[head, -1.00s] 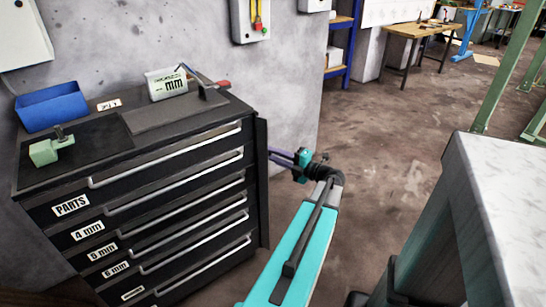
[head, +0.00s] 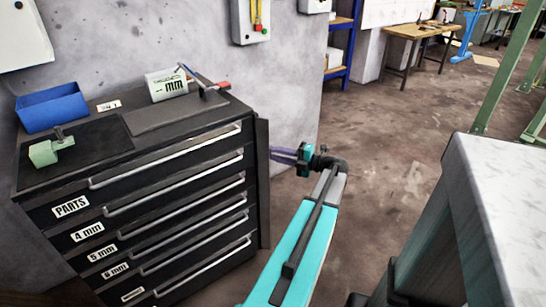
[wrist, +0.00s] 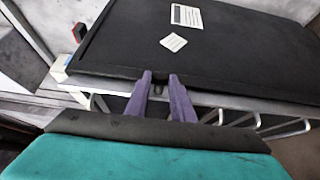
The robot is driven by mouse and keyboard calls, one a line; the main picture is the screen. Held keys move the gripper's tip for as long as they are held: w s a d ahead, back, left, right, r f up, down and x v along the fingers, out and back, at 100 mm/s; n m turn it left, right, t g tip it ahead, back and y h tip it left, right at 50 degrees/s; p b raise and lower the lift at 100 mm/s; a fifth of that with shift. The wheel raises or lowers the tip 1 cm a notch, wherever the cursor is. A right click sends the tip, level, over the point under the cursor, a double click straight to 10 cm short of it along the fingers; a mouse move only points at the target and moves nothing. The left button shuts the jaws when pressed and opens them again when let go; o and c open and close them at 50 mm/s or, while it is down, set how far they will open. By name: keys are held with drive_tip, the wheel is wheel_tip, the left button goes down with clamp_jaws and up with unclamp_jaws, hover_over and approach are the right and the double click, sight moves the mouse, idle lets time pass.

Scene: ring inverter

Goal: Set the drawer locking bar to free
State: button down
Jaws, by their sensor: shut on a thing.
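The drawer locking bar (head: 263,205) is a tall dark plate at the right front edge of the black drawer cabinet (head: 38,205). In the wrist view a broad black panel with two white labels, which looks like the bar (wrist: 240,55), fills the upper middle. My gripper (head: 273,153) reaches the bar's right edge from the right, in its upper part. In the wrist view its purple fingers (wrist: 160,77) are shut on a small dark part at the panel's near edge. The fingers hide most of that part.
Long silver drawer handles (head: 185,152) cross the cabinet front. A pale worktop (head: 505,200) stands close at right. Floor between is clear.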

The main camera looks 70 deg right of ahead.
drive_tip(key=shift+w+d+n+g+y+b, duration=0.2)
drive_tip(key=shift+d+n+y, duration=0.2)
drive_tip(key=shift+n+y, duration=0.5)
drive_tip(key=shift+w+d+n+g+y+b, duration=0.2)
drive_tip(key=shift+d+n+y, duration=0.25)
drive_tip(key=shift+y, duration=0.85)
drive_tip(key=shift+w+d+n+g+y+b, duration=0.1)
drive_tip(key=shift+w+d+n+y+b, duration=0.2)
drive_tip(key=shift+n+y, duration=0.65)
drive_tip(key=shift+r+y, duration=0.1)
drive_tip(key=shift+y, duration=0.35)
drive_tip(key=c, duration=1.5)
unclamp_jaws()
drive_tip(key=shift+c, duration=0.2)
drive_tip(key=shift+a, duration=0.1)
drive_tip(key=shift+s, duration=0.1)
